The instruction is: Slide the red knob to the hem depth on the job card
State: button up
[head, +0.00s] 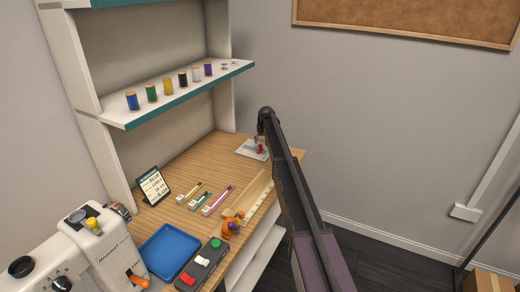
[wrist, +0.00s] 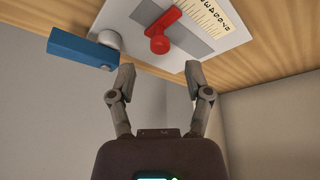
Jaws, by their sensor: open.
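The red knob (wrist: 159,44) stands on a white plate with a grey slot and a numbered scale (wrist: 205,20) in the wrist view. The knob also shows small in the head view (head: 260,148), on the plate (head: 247,151) at the far end of the table. My gripper (wrist: 159,72) is open and empty. Its fingertips are just short of the knob, one to each side, apart from it. The job card (head: 153,186) stands on a dark easel at the table's left; its writing is too small to read surely. The knob's exact scale reading cannot be told.
A blue block (wrist: 80,48) with a grey round part sits beside the plate, near my left finger.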

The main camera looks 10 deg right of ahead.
jog(key=shift+b+x, duration=1.55)
jog(key=shift+x, duration=0.4)
grip_shut()
